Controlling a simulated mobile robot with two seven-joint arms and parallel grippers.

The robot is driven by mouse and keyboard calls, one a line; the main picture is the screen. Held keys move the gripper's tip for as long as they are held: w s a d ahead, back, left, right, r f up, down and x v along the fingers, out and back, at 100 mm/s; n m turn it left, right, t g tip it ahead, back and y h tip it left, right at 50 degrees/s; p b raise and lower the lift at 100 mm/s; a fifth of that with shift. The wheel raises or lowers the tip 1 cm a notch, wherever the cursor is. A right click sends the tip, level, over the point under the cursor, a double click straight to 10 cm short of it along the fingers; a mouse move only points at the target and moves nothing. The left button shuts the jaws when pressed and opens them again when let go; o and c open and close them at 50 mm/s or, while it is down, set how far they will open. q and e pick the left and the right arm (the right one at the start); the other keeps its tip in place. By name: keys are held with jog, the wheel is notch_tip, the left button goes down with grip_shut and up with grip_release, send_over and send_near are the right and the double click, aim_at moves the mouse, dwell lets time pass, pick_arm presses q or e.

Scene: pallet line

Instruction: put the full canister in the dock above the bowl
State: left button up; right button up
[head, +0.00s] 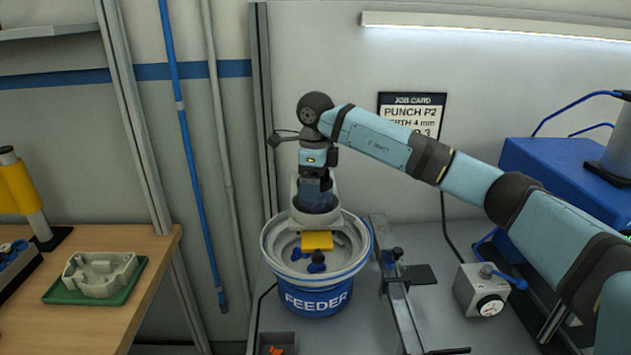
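The bowl (285,275) is a round white bowl on a blue base marked FEEDER, on the grey bench. The dock (316,219) is a pale ring-shaped holder above the back of the bowl. A dark bluish, see-through body, seemingly the canister (318,203), stands upright in the dock's mouth, its lower part hidden by the dock wall. My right gripper (315,183) points straight down at its top from above. The fingers blend with the dark body, so whether they clasp it is unclear. My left gripper is out of view.
A yellow plate (317,241) and blue knobs (316,261) sit at the bowl. A metal rail (398,295) and a grey box with a blue lever (480,290) stand right of it. A wooden table (95,300) holds a green tray (60,293) with a grey casting.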

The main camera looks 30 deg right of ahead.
jog(key=shift+r, duration=0.1)
jog(key=shift+r, duration=0.25)
notch_tip(320, 180, up, 11)
jog(key=shift+f+b, duration=0.2)
jog(key=shift+b, duration=0.4)
jog(key=shift+r, duration=0.55)
